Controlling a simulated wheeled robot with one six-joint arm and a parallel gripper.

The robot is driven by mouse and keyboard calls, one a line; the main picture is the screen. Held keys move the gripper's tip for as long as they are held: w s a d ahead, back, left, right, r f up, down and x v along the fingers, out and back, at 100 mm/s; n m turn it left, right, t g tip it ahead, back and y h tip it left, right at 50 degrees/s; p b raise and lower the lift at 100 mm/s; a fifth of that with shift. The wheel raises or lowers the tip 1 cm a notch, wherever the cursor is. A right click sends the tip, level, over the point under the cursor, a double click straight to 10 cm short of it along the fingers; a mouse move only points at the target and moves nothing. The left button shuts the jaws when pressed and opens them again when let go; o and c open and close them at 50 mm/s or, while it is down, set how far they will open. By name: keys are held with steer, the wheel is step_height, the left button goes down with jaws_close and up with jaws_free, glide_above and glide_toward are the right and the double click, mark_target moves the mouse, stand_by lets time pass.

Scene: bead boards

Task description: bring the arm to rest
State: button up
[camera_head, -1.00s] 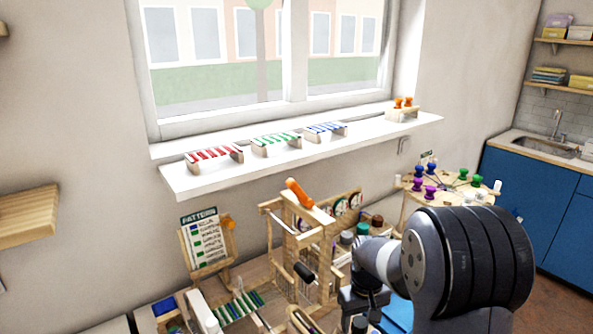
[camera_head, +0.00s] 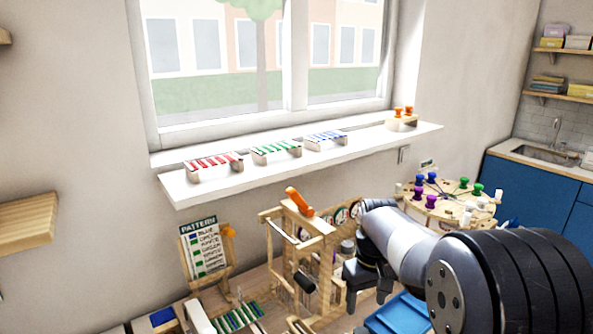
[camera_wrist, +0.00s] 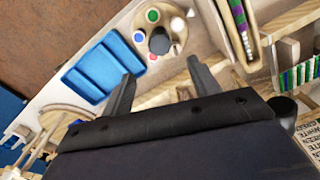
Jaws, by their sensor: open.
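My gripper (camera_head: 366,299) hangs over the workbench in the head view, to the right of the wooden frame with the orange handle (camera_head: 299,201). In the wrist view its two dark fingers (camera_wrist: 160,88) stand wide apart with nothing between them. My arm reaches in from the lower right of the head view. A blue tray (camera_head: 398,316) lies on the bench near the gripper, and it also shows in the wrist view (camera_wrist: 100,66).
A round wooden stand with coloured pegs (camera_head: 447,200) is at the right. A pattern board (camera_head: 203,250) stands at the left. Red, green and blue bead racks (camera_head: 277,150) sit on the window sill (camera_head: 190,190). A wooden shelf (camera_head: 25,222) juts out far left.

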mark_target(362, 332)
step_height(362, 332, down, 11)
steer(key=shift+r+p, duration=0.2)
steer(key=shift+p, duration=0.2)
steer(key=m, duration=0.2)
steer(key=shift+r+m, duration=0.1)
steer(key=shift+m, duration=0.2)
steer(key=m+p, duration=0.1)
steer(key=m, duration=0.3)
steer(key=shift+m, duration=0.4)
steer(key=m+p, duration=0.1)
steer(key=m, duration=0.6)
steer(key=shift+d+p, duration=0.1)
steer(key=shift+p, duration=0.3)
step_height(362, 332, up, 10)
steer(key=b, duration=0.1)
steer(key=shift+s, duration=0.1)
